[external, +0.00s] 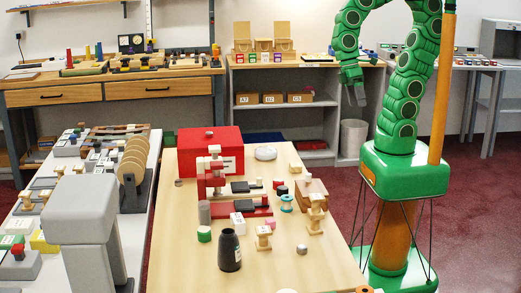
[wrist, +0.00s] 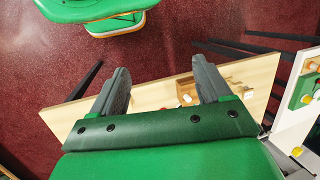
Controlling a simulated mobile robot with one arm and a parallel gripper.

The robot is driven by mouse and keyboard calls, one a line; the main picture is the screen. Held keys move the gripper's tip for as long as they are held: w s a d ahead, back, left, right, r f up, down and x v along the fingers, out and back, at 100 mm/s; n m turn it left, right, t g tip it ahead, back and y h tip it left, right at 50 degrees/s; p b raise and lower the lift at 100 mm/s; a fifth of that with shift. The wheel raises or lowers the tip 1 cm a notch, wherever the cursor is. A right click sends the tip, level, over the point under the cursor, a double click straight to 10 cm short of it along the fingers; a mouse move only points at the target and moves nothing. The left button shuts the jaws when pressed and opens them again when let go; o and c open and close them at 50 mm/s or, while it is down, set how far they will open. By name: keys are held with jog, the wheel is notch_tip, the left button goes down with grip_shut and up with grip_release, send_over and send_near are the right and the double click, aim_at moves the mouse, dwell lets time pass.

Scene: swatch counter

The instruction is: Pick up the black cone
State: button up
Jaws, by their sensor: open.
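A black tapering, bottle-like piece (external: 230,251), the closest match to the black cone, stands upright near the front of the light wooden table (external: 185,262). I do not see it in the wrist view. My gripper (external: 354,97) hangs from my green arm, high up and beyond the table's right side, well apart from the black piece. In the wrist view my gripper (wrist: 161,82) shows two grey fingers spread apart with nothing between them. The table shows below and beyond them.
A green cylinder (external: 204,234), a white block (external: 237,221) and a wooden spool stand (external: 263,238) are near the black piece. A red box (external: 208,148) stands at the table's back. A grey boxy post (external: 80,212) rises at left. The table's front right is mostly clear.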

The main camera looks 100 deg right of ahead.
jog(key=w+a+r+m+g+y, duration=0.1)
jog(key=w+a+r+y, duration=0.35)
jog(key=a, duration=0.65)
jog(key=w+a+r+m+g+y, duration=0.15)
jog(key=w+a+r+y, duration=0.35)
jog(key=a, duration=0.6)
jog(key=w+a+r+m+y, duration=0.1)
jog(key=w+a+r+y, duration=0.15)
jog(key=w+a, duration=0.6)
jog(key=m+t, duration=1.5)
jog(key=m, duration=0.7)
send_over(226, 236)
jog(key=w+v, duration=0.1)
jog(key=v, duration=0.2)
notch_tip(226, 236, down, 25)
jog(key=shift+s+d+f, duration=0.1)
jog(key=shift+f, duration=1.6)
jog(key=shift+s+d+f, duration=0.1)
jog(key=shift+s+f, duration=0.05)
jog(key=shift+f, duration=1.6)
jog(key=shift+x, duration=1.5)
